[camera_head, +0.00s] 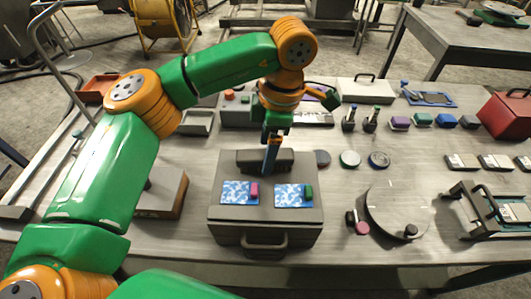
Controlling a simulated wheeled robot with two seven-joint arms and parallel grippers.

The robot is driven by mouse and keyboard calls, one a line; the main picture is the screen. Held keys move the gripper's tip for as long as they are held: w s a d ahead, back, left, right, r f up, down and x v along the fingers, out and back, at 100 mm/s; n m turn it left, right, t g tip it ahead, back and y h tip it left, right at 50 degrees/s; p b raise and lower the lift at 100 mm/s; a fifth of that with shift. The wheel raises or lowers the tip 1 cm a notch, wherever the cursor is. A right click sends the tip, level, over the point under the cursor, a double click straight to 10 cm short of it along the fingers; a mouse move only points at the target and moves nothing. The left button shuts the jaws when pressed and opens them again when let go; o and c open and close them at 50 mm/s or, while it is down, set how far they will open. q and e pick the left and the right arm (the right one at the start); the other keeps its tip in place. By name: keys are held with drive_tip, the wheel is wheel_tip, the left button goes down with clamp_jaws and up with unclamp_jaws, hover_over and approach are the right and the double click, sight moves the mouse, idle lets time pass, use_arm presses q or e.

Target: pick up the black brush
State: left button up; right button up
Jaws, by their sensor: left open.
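My left gripper (271,155) points down over the back of a grey case (230,229). It is open, and its fingertips look small and partly dark. A dark block (247,157) lies along the back of the case, right behind and beside the fingers; I cannot tell if it is the black brush or part of the case. Two blue patterned pads lie on the case top, one with a pink block (255,190) and one with a green block (308,192). A small black piece (352,217) stands to the right, next to a pink one. My right gripper is not in view.
A round grey disc (392,212) with a black knob lies to the right. Two dark bottles (349,120) stand behind. Several coloured blocks, a red box (507,113) and a framed fixture (492,212) fill the right side. A brown block (165,194) stands left of the case.

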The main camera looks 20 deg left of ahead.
use_arm(q)
drive_tip(key=shift+a+f, duration=0.25)
drive_tip(key=shift+f, duration=0.85)
drive_tip(key=shift+w+f, duration=0.25)
drive_tip(key=shift+w, duration=0.05)
drive_tip(key=shift+s+r, duration=0.15)
drive_tip(key=shift+s, duration=0.05)
clamp_jaws()
drive_tip(key=shift+w, duration=0.1)
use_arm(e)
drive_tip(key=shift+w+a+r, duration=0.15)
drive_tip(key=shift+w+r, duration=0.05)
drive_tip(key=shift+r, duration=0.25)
use_arm(q)
wheel_tip(320, 180, up, 3)
drive_tip(key=shift+f+b, duration=0.1)
drive_tip(key=shift+b, duration=0.2)
drive_tip(key=s+d+r, duration=0.7)
drive_tip(key=d+r, duration=0.3)
drive_tip(key=d, duration=0.2)
drive_tip(key=shift+s, duration=0.25)
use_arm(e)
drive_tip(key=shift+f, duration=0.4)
